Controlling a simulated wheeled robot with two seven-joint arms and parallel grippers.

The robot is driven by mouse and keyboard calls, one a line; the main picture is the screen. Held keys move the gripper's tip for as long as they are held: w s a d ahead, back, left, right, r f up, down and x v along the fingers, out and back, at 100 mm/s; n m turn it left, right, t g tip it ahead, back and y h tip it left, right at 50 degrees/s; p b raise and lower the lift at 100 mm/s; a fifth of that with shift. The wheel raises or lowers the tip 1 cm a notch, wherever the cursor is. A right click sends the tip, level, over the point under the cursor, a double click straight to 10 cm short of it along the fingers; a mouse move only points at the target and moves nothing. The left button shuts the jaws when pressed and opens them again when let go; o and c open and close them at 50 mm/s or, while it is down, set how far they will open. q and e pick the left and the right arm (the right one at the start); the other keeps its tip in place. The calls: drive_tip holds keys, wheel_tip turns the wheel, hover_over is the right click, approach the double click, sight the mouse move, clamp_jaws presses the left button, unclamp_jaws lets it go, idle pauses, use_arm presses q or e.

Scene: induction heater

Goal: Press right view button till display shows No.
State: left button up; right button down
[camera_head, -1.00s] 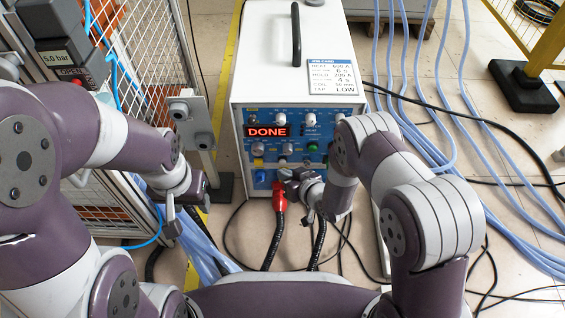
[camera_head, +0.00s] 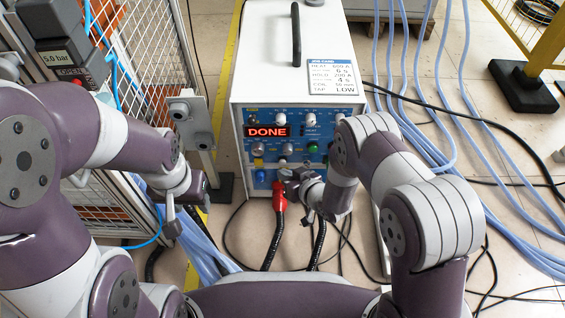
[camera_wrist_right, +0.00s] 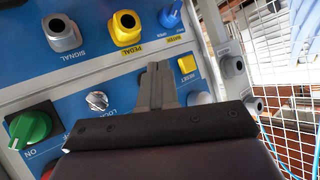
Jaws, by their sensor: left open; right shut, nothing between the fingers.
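The heater's red display (camera_head: 267,131) reads DONE on the blue front panel (camera_head: 262,115) of the white machine. My right gripper (camera_head: 285,176) is shut and empty at the lower part of this panel. In the right wrist view its closed fingers (camera_wrist_right: 155,75) point at the panel, between the silver lock switch (camera_wrist_right: 97,101) and the yellow reset button (camera_wrist_right: 187,64). Whether the fingertips touch the panel I cannot tell. Which button is the right view button is too small to read. My left gripper (camera_head: 172,226) is open and hangs beside the fence, away from the machine.
A red connector (camera_head: 279,194) with a black cable hangs below the panel. The green knob (camera_wrist_right: 30,126) and yellow pedal socket (camera_wrist_right: 126,28) are near my right fingers. A wire fence (camera_head: 140,70) stands left; blue hoses (camera_head: 420,120) lie right.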

drive_tip(key=shift+w, duration=0.1)
idle(0.4)
drive_tip(key=shift+w, duration=0.3)
drive_tip(key=shift+w, duration=0.45)
idle(0.7)
drive_tip(key=shift+s+p, duration=0.35)
drive_tip(key=shift+s, duration=0.5)
